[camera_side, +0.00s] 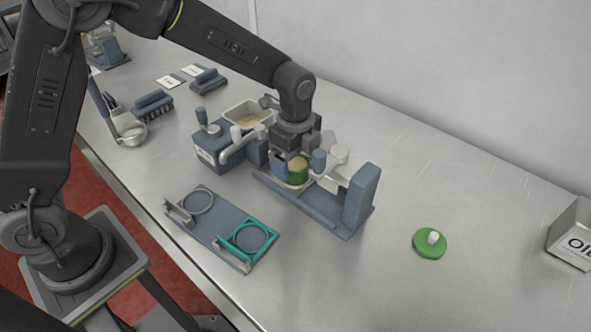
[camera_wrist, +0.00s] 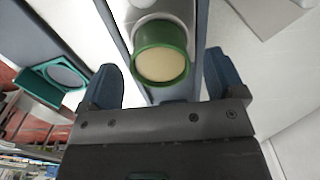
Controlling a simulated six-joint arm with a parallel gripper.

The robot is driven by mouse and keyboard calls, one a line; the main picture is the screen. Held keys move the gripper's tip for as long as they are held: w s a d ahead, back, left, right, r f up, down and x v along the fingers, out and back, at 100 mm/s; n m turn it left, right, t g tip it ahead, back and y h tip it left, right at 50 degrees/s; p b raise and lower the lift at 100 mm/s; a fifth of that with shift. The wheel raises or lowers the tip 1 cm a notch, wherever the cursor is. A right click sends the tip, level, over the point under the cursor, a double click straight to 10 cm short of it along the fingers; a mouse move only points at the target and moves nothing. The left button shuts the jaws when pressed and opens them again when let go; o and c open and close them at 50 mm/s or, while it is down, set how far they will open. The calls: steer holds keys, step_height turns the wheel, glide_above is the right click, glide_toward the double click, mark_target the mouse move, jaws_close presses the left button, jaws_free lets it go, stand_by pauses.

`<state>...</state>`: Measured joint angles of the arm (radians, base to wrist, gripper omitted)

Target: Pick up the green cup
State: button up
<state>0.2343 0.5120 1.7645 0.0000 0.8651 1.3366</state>
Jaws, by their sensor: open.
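The green cup (camera_side: 297,176) stands in the blue-grey stand in the middle of the table, with a pale yellowish content visible at its top. In the wrist view the green cup (camera_wrist: 161,54) shows ahead of my gripper, roughly centred between the two blue fingers. My gripper (camera_wrist: 165,78) is open, with a finger on each side of the cup's line and a gap to each. In the side view my gripper (camera_side: 293,160) is right at the cup and hides part of it. I cannot tell whether a finger touches the cup.
The blue-grey stand (camera_side: 357,200) has a tall block at its right end. A tray with a teal ring holder (camera_side: 248,243) lies in front. A green lid with a white knob (camera_side: 430,243) lies at right on clear table. A blue box with a metal pan (camera_side: 249,113) stands left of the gripper.

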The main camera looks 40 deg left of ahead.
steer(key=shift+f, duration=1.25)
steer(key=c, duration=1.1)
steer(key=shift+o, duration=0.2)
steer(key=shift+r, duration=0.1)
step_height(320, 180, up, 10)
steer(key=shift+a, duration=0.1)
